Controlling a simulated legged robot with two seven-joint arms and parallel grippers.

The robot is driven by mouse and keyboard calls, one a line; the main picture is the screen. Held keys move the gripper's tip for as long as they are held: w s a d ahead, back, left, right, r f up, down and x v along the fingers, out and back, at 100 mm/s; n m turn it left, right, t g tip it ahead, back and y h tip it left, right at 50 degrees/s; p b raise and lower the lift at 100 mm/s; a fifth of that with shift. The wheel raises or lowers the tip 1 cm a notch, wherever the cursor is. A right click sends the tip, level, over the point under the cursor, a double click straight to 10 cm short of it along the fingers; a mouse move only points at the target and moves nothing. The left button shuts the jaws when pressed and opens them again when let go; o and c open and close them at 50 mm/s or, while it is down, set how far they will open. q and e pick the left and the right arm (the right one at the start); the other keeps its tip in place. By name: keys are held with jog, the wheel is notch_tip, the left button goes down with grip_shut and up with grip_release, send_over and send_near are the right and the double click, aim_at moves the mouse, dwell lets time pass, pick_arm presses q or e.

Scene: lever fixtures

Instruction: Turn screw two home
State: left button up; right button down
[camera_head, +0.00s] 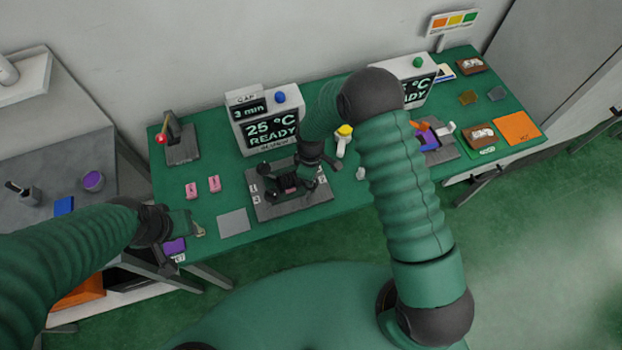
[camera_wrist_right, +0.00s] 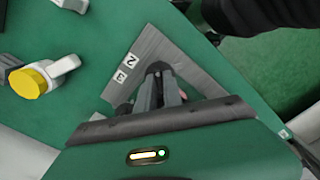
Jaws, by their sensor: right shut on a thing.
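The grey fixture plate (camera_head: 262,208) lies on the green table, with number labels at its corners. In the right wrist view the plate (camera_wrist_right: 153,46) shows the label 2 (camera_wrist_right: 131,59) beside the label 3 (camera_wrist_right: 121,76). My right gripper (camera_head: 293,187) reaches down over the middle of the plate. In its wrist view the fingers (camera_wrist_right: 160,88) are close together and shut on a screw, which they mostly hide; I cannot tell its number. My left gripper (camera_head: 197,230) is at the table's front left edge, clear of the plate; its jaw opening is too small to tell.
Pink blocks (camera_head: 202,186) and a grey square (camera_head: 233,223) lie left of the plate. A display box (camera_head: 266,117) stands behind it. A red-knobbed lever (camera_head: 162,138) is at the back left. A yellow-capped item (camera_head: 344,133) stands to the right; it also shows in the wrist view (camera_wrist_right: 30,82).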

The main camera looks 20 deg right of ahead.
jog(key=m+b, duration=0.1)
jog(key=m, duration=0.4)
jog(key=shift+w+m+b, duration=0.2)
jog(key=shift+m+b, duration=0.1)
jog(key=shift+b, duration=0.1)
jog(key=m+b, duration=0.1)
jog(key=m, duration=0.4)
jog(key=shift+r, duration=0.1)
jog(key=m, duration=0.4)
jog(key=shift+w, duration=0.1)
jog(key=m, duration=0.4)
jog(key=shift+r+m, duration=0.1)
jog(key=shift+m, duration=0.3)
jog(key=c, duration=1.6)
grip_release()
jog(key=shift+c, duration=0.2)
jog(key=shift+o, duration=0.8)
